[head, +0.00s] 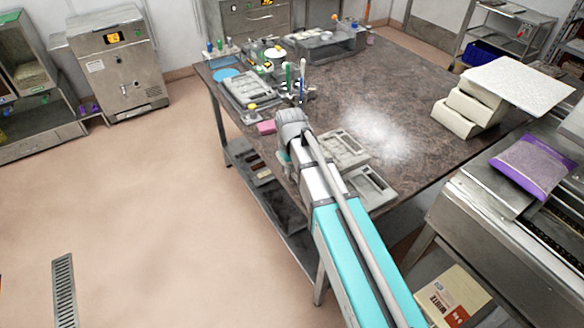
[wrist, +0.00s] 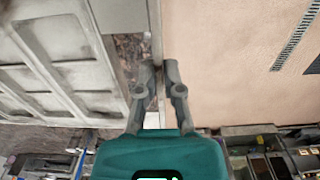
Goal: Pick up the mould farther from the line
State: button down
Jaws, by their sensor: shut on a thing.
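Two pale grey moulds with shallow compartments lie near the table's front edge in the head view. The farther mould (head: 343,149) is just right of my arm's end, and the nearer mould (head: 371,187) is closer to the line at right. In the wrist view the farther mould (wrist: 62,75) fills the left side, and a pale corner of the other shows at the top. In the head view my arm hides the fingers and the mould's left side.
The stone-topped table (head: 405,75) has a dusty, clear patch behind the moulds. A pink block (head: 266,127), a grey tray (head: 250,90) and upright tools stand past my arm. Stacked white blocks (head: 468,108) and a purple bag (head: 533,167) are at right. Open floor lies left.

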jog(key=shift+r, duration=0.15)
jog(key=shift+r+p, duration=1.9)
jog(key=shift+p, duration=0.15)
